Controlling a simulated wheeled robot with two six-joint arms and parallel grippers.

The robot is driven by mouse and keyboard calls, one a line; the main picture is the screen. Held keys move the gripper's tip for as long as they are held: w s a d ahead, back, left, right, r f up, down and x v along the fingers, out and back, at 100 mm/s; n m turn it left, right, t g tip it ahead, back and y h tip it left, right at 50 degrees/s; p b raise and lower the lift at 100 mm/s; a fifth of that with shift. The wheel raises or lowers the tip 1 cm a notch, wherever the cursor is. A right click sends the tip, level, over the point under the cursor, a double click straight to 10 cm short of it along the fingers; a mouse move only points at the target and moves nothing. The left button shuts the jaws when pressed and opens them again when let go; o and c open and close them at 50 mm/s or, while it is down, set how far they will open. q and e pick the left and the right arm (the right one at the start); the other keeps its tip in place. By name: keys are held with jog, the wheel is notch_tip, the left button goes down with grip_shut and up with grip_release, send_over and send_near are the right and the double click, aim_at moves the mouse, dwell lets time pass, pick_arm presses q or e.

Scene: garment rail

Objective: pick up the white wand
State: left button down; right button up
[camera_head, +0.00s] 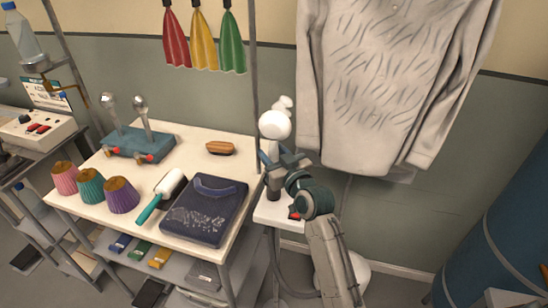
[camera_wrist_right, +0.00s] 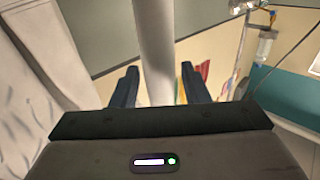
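The white wand (camera_head: 275,125) stands beside the right end of the work table, with its rounded white head above my right gripper. My right gripper (camera_head: 271,160) is level with the part just below that head, and the arm hides some of the wand. In the right wrist view, a white shaft, seemingly the wand (camera_wrist_right: 155,45), runs between the two dark fingers of my right gripper (camera_wrist_right: 159,88). The fingers are apart, with a narrow gap on each side of the shaft, so the gripper looks open around it. My left gripper is not in view.
A white stand (camera_head: 277,212) is below the wand. The work table (camera_head: 195,150) carries a dark folded cloth (camera_head: 203,212), a lint roller (camera_head: 163,193), a brush (camera_head: 220,148) and several thread cones. A pale sweater (camera_head: 385,90) hangs close right of the wand. A thin post rises left of it.

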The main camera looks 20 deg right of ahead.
aim_at(275, 119)
grip_shut()
jog(key=shift+r, duration=0.1)
notch_tip(275, 119, up, 8)
jog(key=shift+b, duration=0.95)
notch_tip(275, 119, up, 3)
jog(key=shift+p, duration=0.45)
notch_tip(275, 119, up, 8)
jog(key=p, duration=0.8)
